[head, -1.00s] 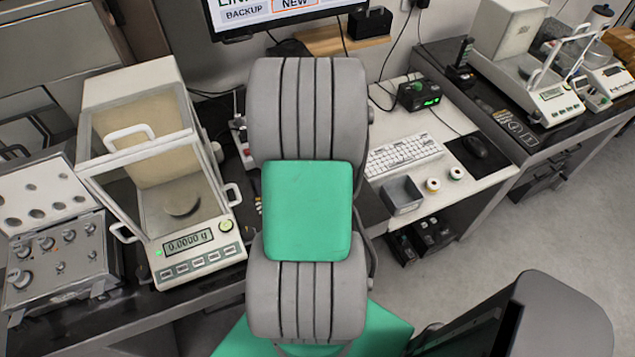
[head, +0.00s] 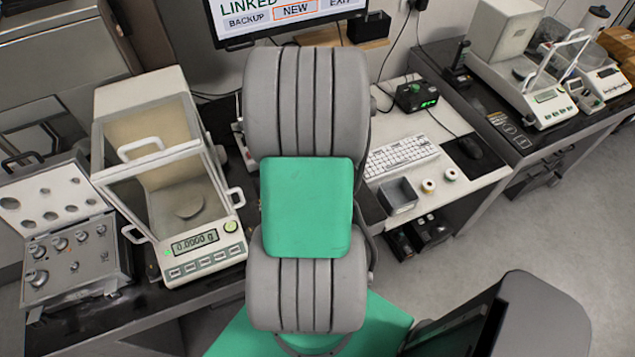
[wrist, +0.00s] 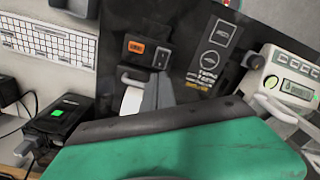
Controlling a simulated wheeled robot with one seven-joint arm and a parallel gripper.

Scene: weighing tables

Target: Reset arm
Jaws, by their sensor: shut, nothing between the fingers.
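My arm, grey with green panels, stands in the middle of the head view and hides my gripper there. In the wrist view my gripper (wrist: 156,82) shows as narrow grey fingers beyond the green body at the bottom. The fingers look shut together, with nothing held. They appear in front of a small black device (wrist: 147,50) with an orange display and a white paper strip. I cannot tell the gap between fingers and device.
An analytical balance (head: 205,255) reading 0.0000 g stands left of my arm, beside an open weight case (head: 75,255). A monitor (head: 285,20) is behind. A keyboard (head: 402,157), grey bin (head: 398,196) and another balance (head: 545,110) are right. Floor (head: 560,220) is clear at right.

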